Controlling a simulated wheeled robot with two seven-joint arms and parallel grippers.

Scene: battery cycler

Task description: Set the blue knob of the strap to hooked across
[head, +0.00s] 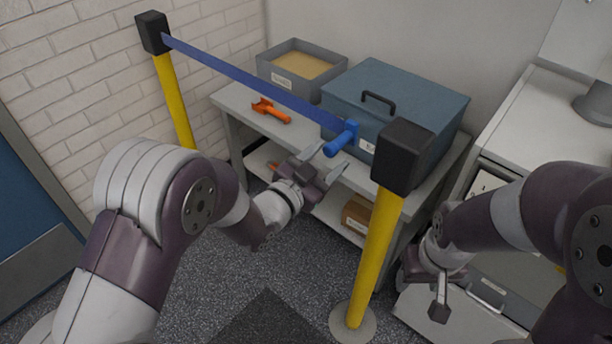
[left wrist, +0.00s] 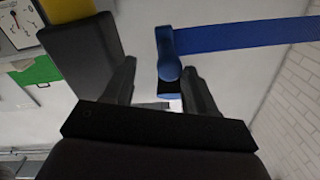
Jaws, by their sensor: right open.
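The blue strap (head: 250,80) runs from the black head of the left yellow post (head: 154,33) toward the right post. Its blue knob (head: 340,141) is at the free end, short of the black head of the right post (head: 402,156), with a visible gap. In the left wrist view the knob (left wrist: 169,68) hangs below the strap (left wrist: 245,35), and the black post head (left wrist: 82,58) is left of it. My left gripper (head: 325,161) is open just below the knob. In the wrist view the knob appears between the fingers, nearer the right one; contact cannot be told. My right gripper (head: 428,288) is open, low at the right.
Behind the strap is a grey bench (head: 245,103) with an orange tool (head: 271,110), a grey bin (head: 301,68) and a blue case (head: 405,95). A white cabinet (head: 545,110) stands at the right. The right post (head: 376,262) stands between my arms.

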